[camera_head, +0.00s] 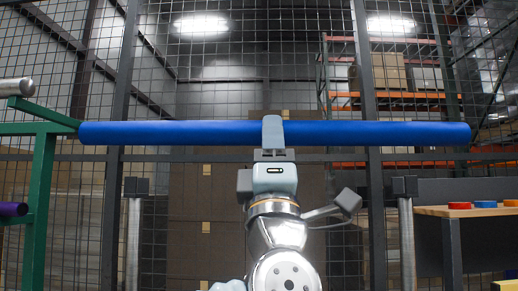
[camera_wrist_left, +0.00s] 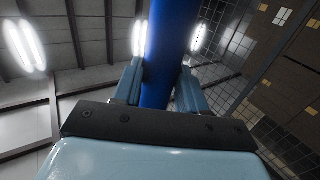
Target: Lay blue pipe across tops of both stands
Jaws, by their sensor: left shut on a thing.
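The long blue pipe (camera_head: 190,133) lies level across the head view, above the tops of both stands in the picture. My left gripper (camera_head: 272,133) is shut around its middle. In the left wrist view, the blue pipe (camera_wrist_left: 168,40) passes between the two fingers of my left gripper (camera_wrist_left: 160,88). The left stand (camera_head: 133,235) and the right stand (camera_head: 407,235) are grey posts with dark blocks on top. A gap shows between the pipe and both stand tops; the depth between them is hard to judge. My right gripper is not in view.
A green rack (camera_head: 40,190) at the left holds a grey pipe (camera_head: 16,88) and a purple pipe (camera_head: 13,209); one of its arms appears close to the blue pipe's left end. A wooden-topped table (camera_head: 480,212) with red and blue pieces stands at right. Wire mesh fencing spans the back.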

